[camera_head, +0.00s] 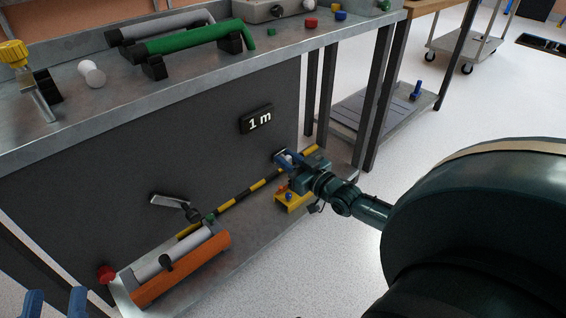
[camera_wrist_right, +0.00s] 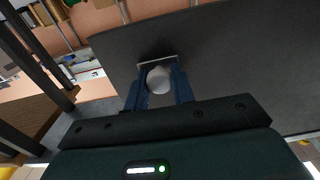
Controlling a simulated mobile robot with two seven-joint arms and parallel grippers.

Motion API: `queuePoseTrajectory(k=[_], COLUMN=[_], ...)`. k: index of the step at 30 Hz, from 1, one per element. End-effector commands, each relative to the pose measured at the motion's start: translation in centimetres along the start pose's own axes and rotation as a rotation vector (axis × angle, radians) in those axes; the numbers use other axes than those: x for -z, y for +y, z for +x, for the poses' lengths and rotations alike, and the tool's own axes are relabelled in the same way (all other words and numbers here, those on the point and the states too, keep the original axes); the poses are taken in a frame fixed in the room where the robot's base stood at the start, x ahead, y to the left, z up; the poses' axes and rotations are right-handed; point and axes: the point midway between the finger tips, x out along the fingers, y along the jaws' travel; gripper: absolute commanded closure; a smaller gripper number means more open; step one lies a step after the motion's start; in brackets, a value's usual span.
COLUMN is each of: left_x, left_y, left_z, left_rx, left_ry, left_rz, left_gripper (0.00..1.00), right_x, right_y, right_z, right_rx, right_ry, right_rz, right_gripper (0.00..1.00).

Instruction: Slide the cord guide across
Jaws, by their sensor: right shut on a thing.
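My right gripper (camera_head: 284,159) is at the dark panel (camera_head: 150,140) under the bench, near the panel's right end. In the right wrist view its blue fingers (camera_wrist_right: 159,88) are shut on a pale grey rounded knob (camera_wrist_right: 159,79). A thin metal bracket (camera_wrist_right: 158,61) shows behind the knob, against the panel; I take the knob and bracket to be the cord guide. The guide is mostly hidden by the gripper in the head view. My left gripper (camera_head: 55,303) shows at the bottom left corner, its two blue fingers apart and nothing seen between them.
A metal lever (camera_head: 172,204) sticks out further left. A yellow-black strip (camera_head: 245,192) runs along the lower shelf, with an orange block (camera_head: 185,268) and a yellow block (camera_head: 292,202). Bench legs stand right of the gripper.

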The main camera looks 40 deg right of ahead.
Motion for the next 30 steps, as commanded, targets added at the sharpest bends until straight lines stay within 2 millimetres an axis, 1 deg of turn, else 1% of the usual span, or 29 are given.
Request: queuePoseTrajectory(k=[1, 3, 4, 10, 17, 20, 23, 25, 30], left_x=[0.0, 0.0, 0.0, -0.3, -0.7, -0.4, 0.0, 0.3, 0.4], left_y=[0.0, 0.0, 0.0, 0.1, 0.1, 0.0, -0.1, -0.1, -0.3], left_z=[0.0, 0.0, 0.0, 0.0, -0.1, 0.0, 0.2, 0.2, -0.1], left_rx=[-0.001, -0.001, -0.001, -0.001, 0.003, 0.006, 0.009, 0.013, 0.024], left_ry=[0.000, -0.001, -0.001, -0.007, -0.016, -0.016, -0.021, -0.030, -0.062], left_rz=[0.000, 0.000, 0.000, -0.001, -0.005, -0.006, -0.002, 0.000, 0.033], left_gripper=[0.64, 0.64, 0.64, 0.64, 0.64, 0.64, 0.64, 0.64, 0.64], right_x=[0.0, 0.0, 0.0, 0.0, 0.0, 0.1, 0.2, 0.3, 0.3], right_y=[0.6, 0.6, 0.6, 0.5, 0.4, 0.3, 0.3, 0.3, 0.3], right_z=[0.0, 0.0, 0.0, 0.0, 0.0, -0.5, -1.6, -2.9, -6.8], right_rx=[-0.010, -0.011, -0.011, -0.010, -0.007, -0.006, -0.006, -0.006, -0.007], right_ry=[-0.003, -0.003, -0.003, -0.003, -0.002, -0.004, -0.005, -0.007, -0.008], right_rz=[-0.003, -0.003, -0.003, -0.003, -0.002, -0.002, -0.002, -0.003, -0.001], right_gripper=[1.00, 1.00, 0.73, 0.57, 0.57, 0.57, 0.57, 0.57, 0.57])
